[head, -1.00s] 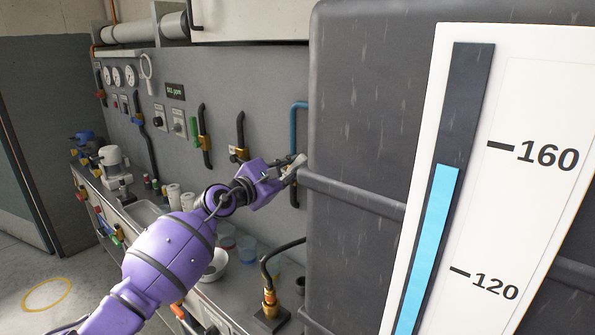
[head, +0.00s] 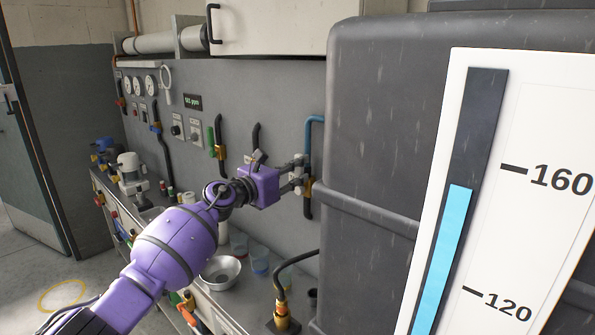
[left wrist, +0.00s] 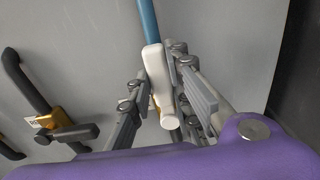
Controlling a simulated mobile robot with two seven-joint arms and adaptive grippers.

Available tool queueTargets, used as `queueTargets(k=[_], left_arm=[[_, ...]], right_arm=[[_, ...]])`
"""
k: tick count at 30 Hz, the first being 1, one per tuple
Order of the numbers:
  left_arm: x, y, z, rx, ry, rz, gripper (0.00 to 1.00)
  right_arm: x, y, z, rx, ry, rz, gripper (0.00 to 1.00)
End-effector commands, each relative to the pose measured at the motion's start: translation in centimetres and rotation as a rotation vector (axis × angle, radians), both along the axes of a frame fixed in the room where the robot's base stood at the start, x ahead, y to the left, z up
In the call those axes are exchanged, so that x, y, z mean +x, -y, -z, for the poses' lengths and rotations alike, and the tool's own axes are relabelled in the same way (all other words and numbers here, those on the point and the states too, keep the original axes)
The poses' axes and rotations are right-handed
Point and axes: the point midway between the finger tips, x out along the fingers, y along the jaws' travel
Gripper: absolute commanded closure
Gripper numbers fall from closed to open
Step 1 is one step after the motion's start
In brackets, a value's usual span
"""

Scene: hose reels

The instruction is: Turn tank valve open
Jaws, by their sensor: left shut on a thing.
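The white valve handle (left wrist: 155,75) is on the blue pipe (left wrist: 148,20), and it lies lengthwise between the fingers of my left gripper (left wrist: 165,98) in the left wrist view. The left gripper is shut on it. In the head view, the left gripper (head: 297,174) reaches the blue pipe (head: 313,130) just left of the large dark grey tank (head: 375,110). The fingers mostly hide the handle there. A brass fitting (head: 308,187) shows beside the fingertips. The white level gauge (head: 515,150) stands in front of the tank, its light blue bar below the 160 mark. My right gripper is out of view.
The tank and gauge close off the right side. Other pipes with brass valves (head: 221,152) line the grey wall panel to the left. Below the arm, the counter holds a metal bowl (head: 221,271), cups (head: 260,262) and a black hose with a brass fitting (head: 281,316).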

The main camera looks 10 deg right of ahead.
Motion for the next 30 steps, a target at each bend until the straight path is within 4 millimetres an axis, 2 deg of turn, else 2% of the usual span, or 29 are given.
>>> queueTargets(k=[15,16,20,27,30], left_arm=[[0.1,-0.2,0.0,-0.015,-0.02,-0.001,1.0],[0.1,-0.2,0.0,-0.015,-0.02,-0.001,0.81],[0.1,-0.1,0.0,-0.014,-0.018,-0.001,0.64],[0.1,-0.1,0.0,-0.013,-0.017,-0.001,0.62],[0.1,-0.2,0.0,-0.012,-0.016,-0.001,0.62]], right_arm=[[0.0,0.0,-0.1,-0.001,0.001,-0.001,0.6],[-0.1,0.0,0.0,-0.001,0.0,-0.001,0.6],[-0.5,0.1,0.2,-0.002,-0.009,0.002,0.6],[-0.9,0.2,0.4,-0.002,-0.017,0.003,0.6],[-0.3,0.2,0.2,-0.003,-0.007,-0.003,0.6]])
